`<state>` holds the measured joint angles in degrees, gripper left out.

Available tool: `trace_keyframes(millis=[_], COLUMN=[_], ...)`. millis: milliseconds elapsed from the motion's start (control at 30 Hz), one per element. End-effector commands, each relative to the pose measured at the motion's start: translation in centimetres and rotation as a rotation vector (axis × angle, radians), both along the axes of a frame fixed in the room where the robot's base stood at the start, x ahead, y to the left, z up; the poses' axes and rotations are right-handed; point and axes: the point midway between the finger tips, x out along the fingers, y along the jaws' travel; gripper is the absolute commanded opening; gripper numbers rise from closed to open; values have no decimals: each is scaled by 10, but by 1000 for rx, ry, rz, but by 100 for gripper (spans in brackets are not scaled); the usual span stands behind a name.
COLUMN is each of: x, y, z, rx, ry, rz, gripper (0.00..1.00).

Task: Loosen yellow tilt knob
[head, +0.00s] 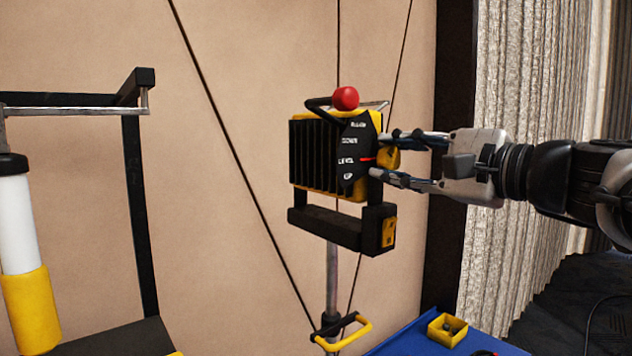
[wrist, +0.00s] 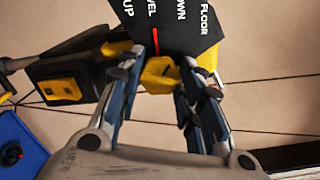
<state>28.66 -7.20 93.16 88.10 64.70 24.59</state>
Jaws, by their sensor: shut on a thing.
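The yellow tilt knob (head: 389,158) is on the right side of the yellow and black lamp head (head: 322,155), beside a black dial plate (head: 357,152) with white words and a red pointer line. The line lies near the word LEVEL. My gripper (head: 379,155) reaches in from the right, with one finger above and one below the knob. In the wrist view the knob (wrist: 160,76) sits between the two fingers, which are shut on it. The fingers hide parts of the knob's sides.
A red ball (head: 346,98) tops the lamp head. A black bracket (head: 340,228) hangs below it on a thin pole (head: 332,275). A yellow handle (head: 345,333) is lower down. A blue surface (head: 400,340) holds a small yellow tray (head: 447,329). Dark cables cross the tan wall.

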Motion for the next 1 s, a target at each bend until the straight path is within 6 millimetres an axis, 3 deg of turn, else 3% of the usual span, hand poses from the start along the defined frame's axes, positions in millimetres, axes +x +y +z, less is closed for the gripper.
trace_keyframes(millis=[1000], x=[0], y=[0], z=[-4], rx=[-755], ry=[-548], rz=[1], gripper=[10])
